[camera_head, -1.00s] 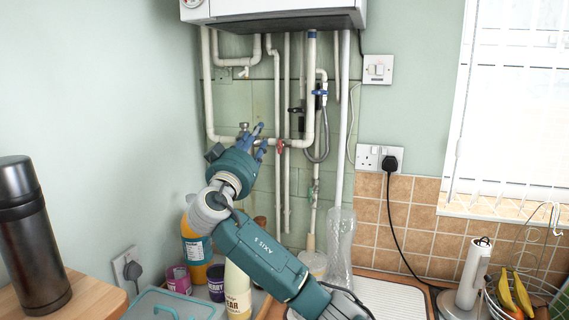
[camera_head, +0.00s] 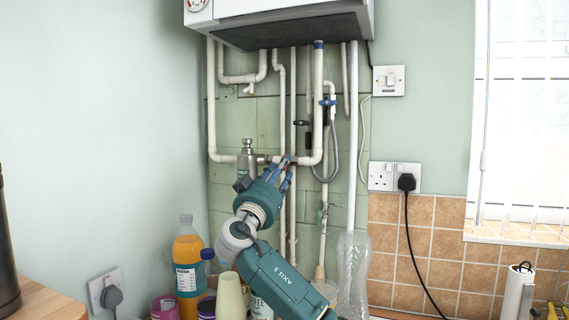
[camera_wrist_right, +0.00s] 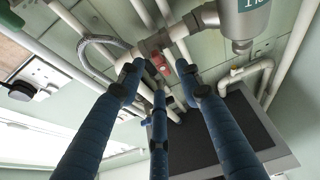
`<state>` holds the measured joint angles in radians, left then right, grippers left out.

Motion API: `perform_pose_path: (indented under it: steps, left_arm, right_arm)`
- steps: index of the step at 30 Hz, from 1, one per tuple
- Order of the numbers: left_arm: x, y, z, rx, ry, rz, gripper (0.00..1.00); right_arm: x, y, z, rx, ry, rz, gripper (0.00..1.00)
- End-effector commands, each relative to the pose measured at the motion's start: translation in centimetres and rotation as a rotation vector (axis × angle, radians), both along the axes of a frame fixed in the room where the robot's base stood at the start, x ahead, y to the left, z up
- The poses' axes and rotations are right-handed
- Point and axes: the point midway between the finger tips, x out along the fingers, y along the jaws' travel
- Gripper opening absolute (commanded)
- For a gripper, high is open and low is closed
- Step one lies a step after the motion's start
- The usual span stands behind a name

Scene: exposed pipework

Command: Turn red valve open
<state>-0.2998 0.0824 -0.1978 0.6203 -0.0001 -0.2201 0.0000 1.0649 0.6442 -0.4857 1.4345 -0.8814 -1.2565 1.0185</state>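The small red valve handle (camera_wrist_right: 160,63) sits on a fitting of the white horizontal pipe and shows clearly in the right wrist view. In the head view my gripper's fingers largely hide it. My right gripper (camera_head: 283,166) is at this pipe, in front of the valve. In the right wrist view its blue fingers (camera_wrist_right: 160,82) are spread open, with the red handle just beyond and between the fingertips. I cannot tell whether any finger touches it. My left gripper is not in view.
A metal canister (camera_head: 247,160) on the pipe stands left of my fingers. Vertical pipes and a grey hose (camera_head: 331,165) lie to the right. The boiler (camera_head: 285,22) hangs above. An orange bottle (camera_head: 189,265) and other containers stand below, left of my arm.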

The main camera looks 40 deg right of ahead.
Motion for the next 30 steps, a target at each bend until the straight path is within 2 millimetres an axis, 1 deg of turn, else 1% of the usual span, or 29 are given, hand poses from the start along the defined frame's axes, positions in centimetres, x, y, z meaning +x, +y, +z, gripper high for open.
perform_pose_path:
  steps: [1,6,10,16,17,18,22,30]
  left_arm:
    - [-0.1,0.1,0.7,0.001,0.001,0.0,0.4]
    - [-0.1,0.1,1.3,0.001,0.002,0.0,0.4]
    - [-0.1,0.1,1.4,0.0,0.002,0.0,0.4]
    - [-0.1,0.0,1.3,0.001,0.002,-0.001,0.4]
    - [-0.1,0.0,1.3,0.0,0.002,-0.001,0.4]
    - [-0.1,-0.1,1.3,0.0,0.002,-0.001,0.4]
    - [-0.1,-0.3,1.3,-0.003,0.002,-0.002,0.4]
    - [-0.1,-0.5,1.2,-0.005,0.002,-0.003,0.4]
  right_arm:
    - [0.3,-0.8,0.7,-0.001,0.003,-0.003,0.35]
    - [1.2,-2.2,1.2,0.0,0.002,0.001,0.35]
    - [1.4,-2.6,1.2,0.0,0.002,0.001,0.35]
    - [1.4,-2.6,1.2,0.001,0.001,0.001,0.35]
    - [1.4,-2.6,1.2,0.001,0.001,0.001,0.33]
    - [1.4,-2.6,1.2,0.001,0.001,0.001,0.25]
    - [1.4,-2.6,1.2,0.001,0.001,0.001,0.0]
    - [1.4,-2.6,1.1,-0.004,0.01,0.001,0.0]
